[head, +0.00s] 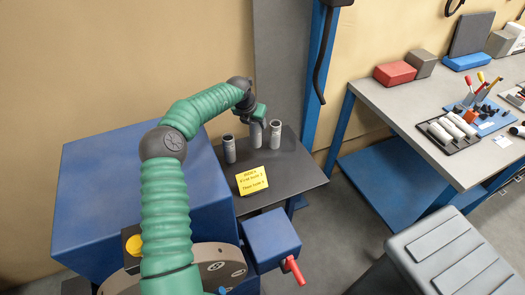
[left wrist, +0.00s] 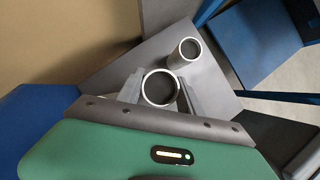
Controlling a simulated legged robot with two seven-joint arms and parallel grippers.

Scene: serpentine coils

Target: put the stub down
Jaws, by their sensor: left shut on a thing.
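A grey metal pipe stub (head: 255,136) is upright below my left gripper (head: 257,121), over the dark side table (head: 290,178). In the left wrist view, my left gripper (left wrist: 161,94) has one finger on each side of the round hollow stub (left wrist: 160,87) and is shut on it. I cannot tell whether its base touches the table. Two similar stubs stand upright on the table, one to the left (head: 229,149) and one to the right (head: 275,135). One of these also shows in the left wrist view (left wrist: 186,52). My right gripper is not in view.
A yellow note (head: 251,181) is at the table's front edge. A blue cabinet (head: 110,185) is on the left, and a blue post (head: 318,70) rises behind. A workbench (head: 420,105) with tools and a tray of white cylinders (head: 450,130) is at right.

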